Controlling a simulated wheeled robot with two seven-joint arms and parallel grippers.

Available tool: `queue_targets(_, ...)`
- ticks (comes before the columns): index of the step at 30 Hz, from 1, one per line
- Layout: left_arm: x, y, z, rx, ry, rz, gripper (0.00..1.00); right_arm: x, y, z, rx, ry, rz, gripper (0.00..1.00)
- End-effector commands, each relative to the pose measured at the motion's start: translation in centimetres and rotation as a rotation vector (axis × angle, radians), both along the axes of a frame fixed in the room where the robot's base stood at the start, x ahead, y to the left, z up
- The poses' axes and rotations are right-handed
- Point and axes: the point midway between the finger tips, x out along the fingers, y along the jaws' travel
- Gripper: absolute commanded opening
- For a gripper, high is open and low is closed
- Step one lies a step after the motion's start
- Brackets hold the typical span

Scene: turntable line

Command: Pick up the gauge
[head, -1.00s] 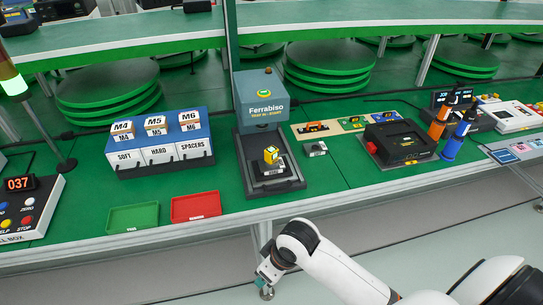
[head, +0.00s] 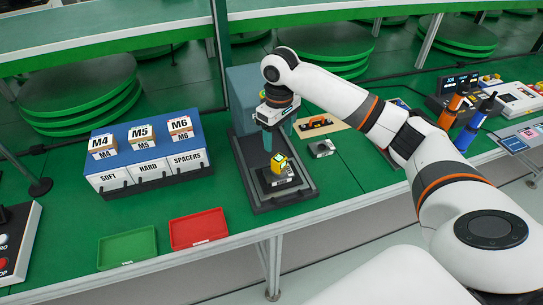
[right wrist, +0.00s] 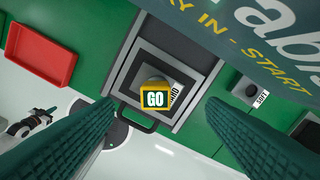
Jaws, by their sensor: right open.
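A small yellow block marked GO, which I take to be the gauge (head: 280,163), sits on a dark block in the grey tray (head: 304,187) of the test station. It also shows in the right wrist view (right wrist: 155,98). My right gripper (head: 268,148) is above and just behind it, pointing down. In the right wrist view its two green fingers are wide apart, with the gauge visible beyond them and nothing held. My left gripper is not in view.
The station's upright panel (head: 243,90) stands close behind my right gripper. A grey block (head: 321,148) lies right of the tray. A red tray (head: 198,229), a green tray (head: 127,248) and a blue bin rack (head: 148,136) stand to the left.

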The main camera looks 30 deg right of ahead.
Motion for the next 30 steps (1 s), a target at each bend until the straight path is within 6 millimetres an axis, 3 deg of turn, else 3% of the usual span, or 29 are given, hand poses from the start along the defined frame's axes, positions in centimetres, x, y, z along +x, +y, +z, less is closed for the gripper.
queue_targets(6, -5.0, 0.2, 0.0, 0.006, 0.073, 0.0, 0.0, -0.2, 0.0, -4.0, -0.001, 0.005, 0.001, 0.65)
queue_targets(9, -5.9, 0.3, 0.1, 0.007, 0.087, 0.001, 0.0, -0.1, 0.0, -5.2, -0.001, 0.003, 0.001, 0.65)
queue_targets(14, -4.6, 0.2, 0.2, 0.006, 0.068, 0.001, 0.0, -0.2, 0.1, -6.2, -0.001, 0.002, 0.003, 0.65)
queue_targets(20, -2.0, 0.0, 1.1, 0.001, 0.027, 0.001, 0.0, -0.5, 0.2, -9.1, -0.002, 0.004, 0.002, 0.65)
queue_targets(24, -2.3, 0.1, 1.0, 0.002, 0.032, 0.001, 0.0, -0.5, 0.3, -10.7, -0.001, 0.002, 0.002, 0.65)
queue_targets(30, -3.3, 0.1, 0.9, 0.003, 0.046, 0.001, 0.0, -0.5, 0.3, -11.0, -0.001, 0.0, 0.003, 0.65)
